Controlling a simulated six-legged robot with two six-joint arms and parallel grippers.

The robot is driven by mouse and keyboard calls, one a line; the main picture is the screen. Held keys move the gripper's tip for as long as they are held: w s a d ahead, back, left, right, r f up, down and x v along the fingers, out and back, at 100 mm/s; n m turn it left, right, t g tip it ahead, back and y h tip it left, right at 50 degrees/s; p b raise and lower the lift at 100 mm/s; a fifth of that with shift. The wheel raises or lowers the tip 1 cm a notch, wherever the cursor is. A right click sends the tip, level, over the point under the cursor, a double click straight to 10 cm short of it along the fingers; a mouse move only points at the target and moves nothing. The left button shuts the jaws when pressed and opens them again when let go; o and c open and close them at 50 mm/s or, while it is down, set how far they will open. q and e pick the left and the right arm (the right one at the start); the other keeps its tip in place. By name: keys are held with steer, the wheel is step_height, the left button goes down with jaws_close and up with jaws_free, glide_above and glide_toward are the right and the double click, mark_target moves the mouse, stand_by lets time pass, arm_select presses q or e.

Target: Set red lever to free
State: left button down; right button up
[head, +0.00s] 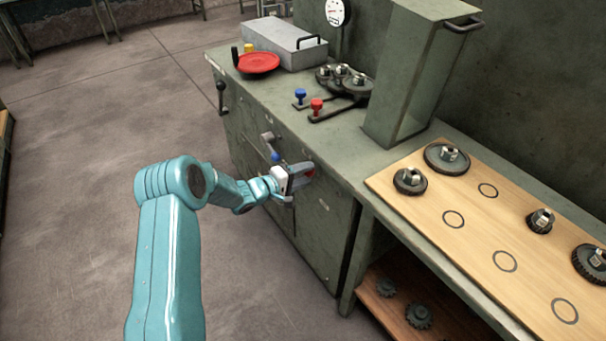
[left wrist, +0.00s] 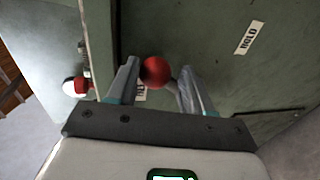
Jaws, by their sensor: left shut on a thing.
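The red lever's round knob (left wrist: 156,70) sits between the fingers of my left gripper (left wrist: 160,88) in the left wrist view. In the head view my left gripper (head: 302,179) is at the cabinet's front face, shut on the red knob (head: 310,173), which is mostly hidden by the fingers. A HOLD label (left wrist: 249,37) is to the right of the knob in the left wrist view. Another label (left wrist: 140,93) is partly covered by the left finger, and I cannot read it. My right gripper is in neither view.
A blue-knobbed lever (head: 275,157) is beside my gripper on the cabinet front. Small blue (head: 300,94) and red (head: 317,103) handles stand on the cabinet top (head: 270,108). A wooden board (head: 420,215) with gears is at right. The floor at left is clear.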

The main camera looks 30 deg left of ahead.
arm_select(q)
steer(key=shift+c, duration=1.9)
jaws_free()
steer(key=shift+a, duration=0.55)
steer(key=shift+d, duration=0.1)
steer(key=shift+d, duration=0.1)
steer(key=p+v, duration=0.1)
steer(key=v, duration=1.5)
steer(key=shift+s, duration=0.2)
